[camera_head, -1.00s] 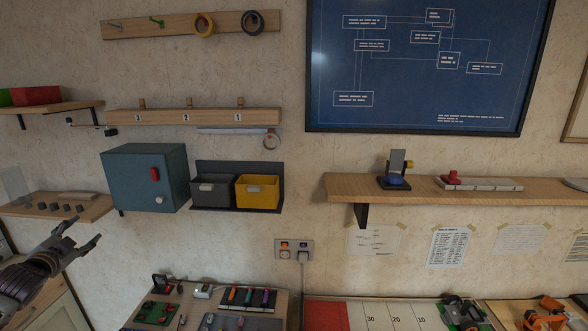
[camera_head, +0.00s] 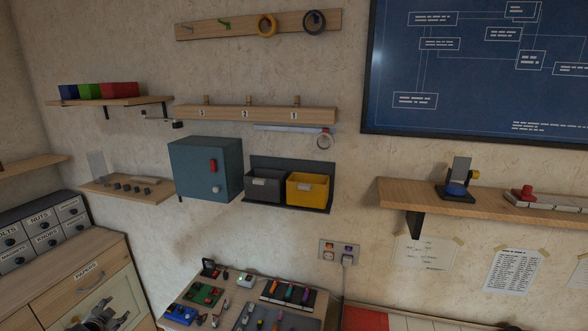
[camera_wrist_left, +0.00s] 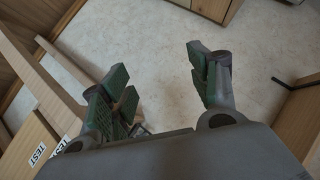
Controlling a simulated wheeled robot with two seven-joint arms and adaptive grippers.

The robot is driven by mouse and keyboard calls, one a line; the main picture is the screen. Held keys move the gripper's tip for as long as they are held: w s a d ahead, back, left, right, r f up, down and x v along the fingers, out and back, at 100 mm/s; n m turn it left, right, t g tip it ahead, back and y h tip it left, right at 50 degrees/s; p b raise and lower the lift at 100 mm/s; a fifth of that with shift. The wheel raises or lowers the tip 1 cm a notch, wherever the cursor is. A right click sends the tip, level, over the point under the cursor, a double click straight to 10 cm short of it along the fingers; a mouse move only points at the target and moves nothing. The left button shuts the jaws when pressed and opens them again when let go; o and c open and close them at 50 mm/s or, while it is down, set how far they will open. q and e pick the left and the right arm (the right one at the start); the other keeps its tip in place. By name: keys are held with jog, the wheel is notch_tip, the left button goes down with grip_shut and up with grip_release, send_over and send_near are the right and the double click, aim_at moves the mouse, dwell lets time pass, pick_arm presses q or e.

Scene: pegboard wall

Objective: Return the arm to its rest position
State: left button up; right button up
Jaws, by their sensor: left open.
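My left gripper (camera_head: 104,314) shows at the bottom left edge of the head view, low in front of the wooden drawer cabinet (camera_head: 62,290). Most of its arm is out of the picture. In the left wrist view, my left gripper (camera_wrist_left: 160,78) is open, its two green-padded fingers spread apart. Nothing is between them but the pale floor (camera_wrist_left: 160,45) below. My right gripper is not in view.
Small labelled drawers (camera_head: 45,228) stand on the cabinet. A workbench (camera_head: 200,272) with small parts is to its right. A blue-grey box (camera_head: 205,170), bins and shelves hang on the wall above. In the wrist view, wooden furniture (camera_wrist_left: 50,75) is close at the left.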

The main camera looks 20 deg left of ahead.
pick_arm(q)
jog(key=s+d+f+g+h, duration=0.15)
jog(key=s+d+f, duration=0.25)
jog(key=s+f, duration=0.65)
jog(key=s+d+f+g, duration=0.3)
jog(key=s+f, duration=0.5)
jog(key=f, duration=0.5)
jog(key=s+d+f+g+h+b, duration=0.1)
jog(key=s+d+f+g+h, duration=0.1)
jog(key=s+d+f, duration=0.9)
jog(key=s+d+f+g+h, duration=0.1)
jog(key=s+d+f+g, duration=0.1)
jog(key=s+d+f, duration=0.85)
jog(key=w+d+h, duration=0.1)
jog(key=d, duration=1.1)
jog(key=w+d+f+h, duration=0.1)
jog(key=w+d, duration=0.4)
jog(key=d, duration=0.3)
jog(key=w+d+f+h+b, duration=0.1)
jog(key=w+d+f, duration=0.1)
jog(key=w+d, duration=0.3)
jog(key=d, duration=0.3)
jog(key=shift+w+m+t, duration=0.2)
jog(key=shift+m+t, duration=0.1)
jog(key=shift+t, duration=0.05)
jog(key=shift+s, duration=0.15)
